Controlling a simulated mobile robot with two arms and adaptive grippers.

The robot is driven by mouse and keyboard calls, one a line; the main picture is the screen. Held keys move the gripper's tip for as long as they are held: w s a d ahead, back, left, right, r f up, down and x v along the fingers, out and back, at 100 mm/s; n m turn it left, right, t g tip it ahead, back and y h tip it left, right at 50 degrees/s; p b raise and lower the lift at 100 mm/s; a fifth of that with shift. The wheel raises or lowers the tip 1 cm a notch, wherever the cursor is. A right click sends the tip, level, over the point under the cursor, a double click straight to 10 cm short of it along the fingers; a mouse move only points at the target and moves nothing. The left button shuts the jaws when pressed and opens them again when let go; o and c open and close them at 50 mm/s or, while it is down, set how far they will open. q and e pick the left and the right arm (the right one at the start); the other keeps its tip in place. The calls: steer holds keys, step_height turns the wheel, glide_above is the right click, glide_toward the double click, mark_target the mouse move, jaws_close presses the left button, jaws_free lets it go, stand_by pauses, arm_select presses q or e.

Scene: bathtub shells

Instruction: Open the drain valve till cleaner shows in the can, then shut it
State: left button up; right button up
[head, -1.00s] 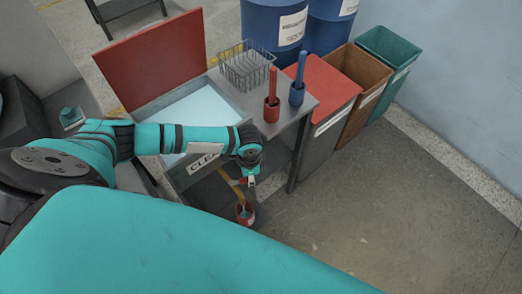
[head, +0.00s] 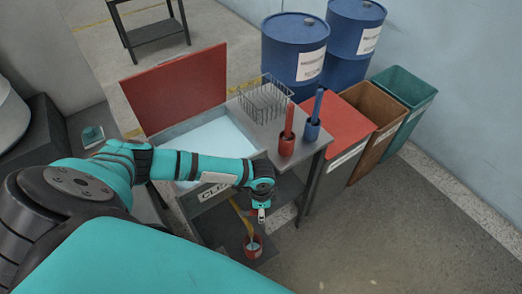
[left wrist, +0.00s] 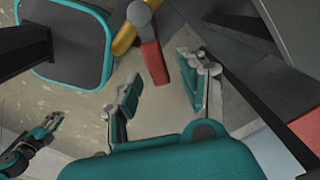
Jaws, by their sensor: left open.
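My left gripper (head: 261,216) hangs at the front of the washer tank, its jaws open. In the left wrist view the open fingers (left wrist: 163,92) are spread on either side, with the tip of the red valve handle (left wrist: 155,62) at the gap between them; whether they touch it I cannot tell. The handle joins a yellow pipe (left wrist: 125,38). The red can (head: 252,248) stands on the low shelf below the gripper; whether cleaner is in it is too small to tell. Another gripper (left wrist: 52,122), apparently my right one, is at the left wrist view's left, jaw state unclear.
The tank's pale basin (head: 215,140) lies under a raised red lid (head: 180,90). A wire basket (head: 265,100), red brush (head: 287,135) and blue brush (head: 313,120) stand on its side shelf. Bins (head: 372,110) and blue drums (head: 295,50) stand behind. Floor at right is clear.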

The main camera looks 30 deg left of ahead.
arm_select(q)
step_height(320, 180, up, 12)
stand_by(0.5)
stand_by(2.2)
